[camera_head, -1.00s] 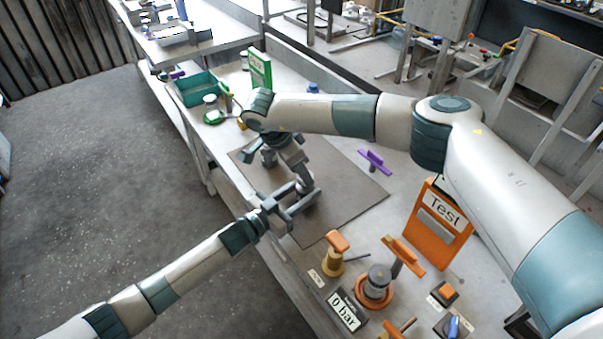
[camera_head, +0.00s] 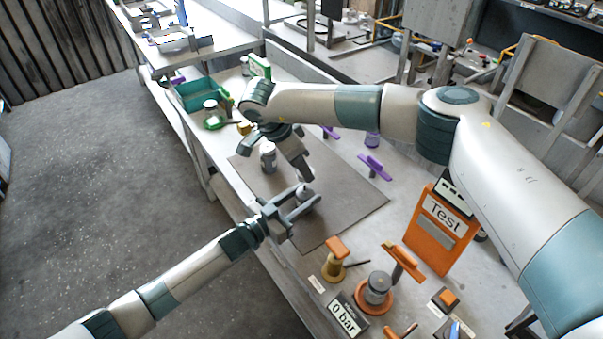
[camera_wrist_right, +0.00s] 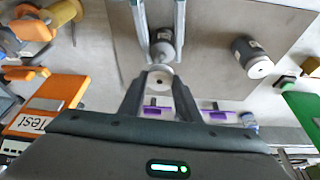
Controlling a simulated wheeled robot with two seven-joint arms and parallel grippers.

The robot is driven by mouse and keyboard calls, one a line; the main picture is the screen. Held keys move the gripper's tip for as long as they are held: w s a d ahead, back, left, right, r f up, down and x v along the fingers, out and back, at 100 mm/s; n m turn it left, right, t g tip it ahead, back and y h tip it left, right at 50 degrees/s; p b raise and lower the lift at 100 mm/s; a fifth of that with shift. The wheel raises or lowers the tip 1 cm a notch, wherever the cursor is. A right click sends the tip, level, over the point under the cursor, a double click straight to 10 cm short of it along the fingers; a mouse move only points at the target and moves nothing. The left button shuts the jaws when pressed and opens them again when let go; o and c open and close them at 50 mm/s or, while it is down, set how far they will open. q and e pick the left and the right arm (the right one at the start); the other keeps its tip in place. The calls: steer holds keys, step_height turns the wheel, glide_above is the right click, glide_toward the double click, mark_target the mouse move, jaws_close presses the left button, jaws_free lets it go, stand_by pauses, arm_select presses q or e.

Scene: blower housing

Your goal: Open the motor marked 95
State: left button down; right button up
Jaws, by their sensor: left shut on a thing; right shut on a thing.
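A small grey motor (camera_head: 303,194) is between the fingers of my left gripper (camera_head: 305,203), above the brown mat, and it also shows in the right wrist view (camera_wrist_right: 163,46). My left gripper is shut on it. My right gripper (camera_head: 304,176) is just above this motor, fingers pointing down. In the right wrist view, its fingers (camera_wrist_right: 160,92) are shut on a pale round cap (camera_wrist_right: 158,79) with a dark hole. The cap looks apart from the motor body. A second grey motor (camera_head: 268,157) stands on the mat, also in the wrist view (camera_wrist_right: 252,56). No number is readable.
The mat (camera_head: 345,195) is mostly clear. An orange Test panel (camera_head: 440,227), orange-handled fixtures (camera_head: 375,290) and a "0 bar" display (camera_head: 343,316) are at the front right. A teal bin (camera_head: 197,95) and purple-handled tool (camera_head: 374,166) stand farther back.

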steer(key=shift+r, duration=0.6)
arm_select(q)
steer(key=c, duration=1)
jaws_free()
steer(key=shift+s+a+f, duration=0.1)
steer(key=shift+s+a, duration=0.25)
arm_select(e)
steer(key=shift+f, duration=0.15)
arm_select(q)
steer(key=b+v, duration=0.2)
steer(key=v, duration=0.9)
arm_select(e)
step_height(320, 180, down, 2)
steer(key=shift+f, duration=0.1)
